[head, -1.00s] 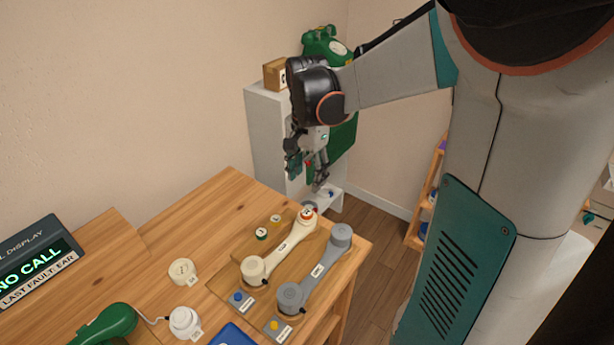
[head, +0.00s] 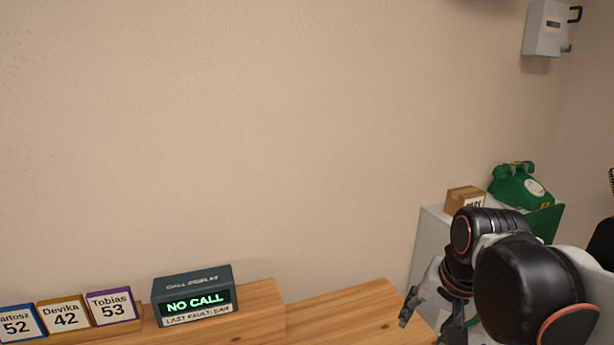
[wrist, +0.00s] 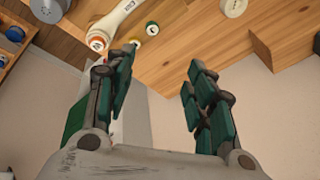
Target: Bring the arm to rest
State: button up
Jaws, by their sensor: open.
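My gripper (wrist: 158,85) is open and empty in the wrist view, its two green-padded fingers spread wide apart. It hangs above the edge of the wooden desk (wrist: 205,30), touching nothing that I can see. In the head view my dark wrist and arm stand at the lower right, and only part of the gripper shows beside the desk's right end; its fingertips are partly cut off by the frame.
A call display (head: 195,296) reading NO CALL stands on the desk's raised shelf, beside name cards (head: 65,314). A green dial phone (head: 520,187) and a cardboard box (head: 464,200) sit on a white cabinet (head: 428,240) behind my arm. A grey box (head: 546,28) hangs on the wall.

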jog(key=s+f+n+t, duration=0.1)
jog(key=s+n+t, duration=0.2)
jog(key=s+n, duration=0.3)
jog(key=shift+s+a+n, duration=0.3)
jog(key=shift+s+a, duration=0.1)
jog(key=shift+s, duration=0.9)
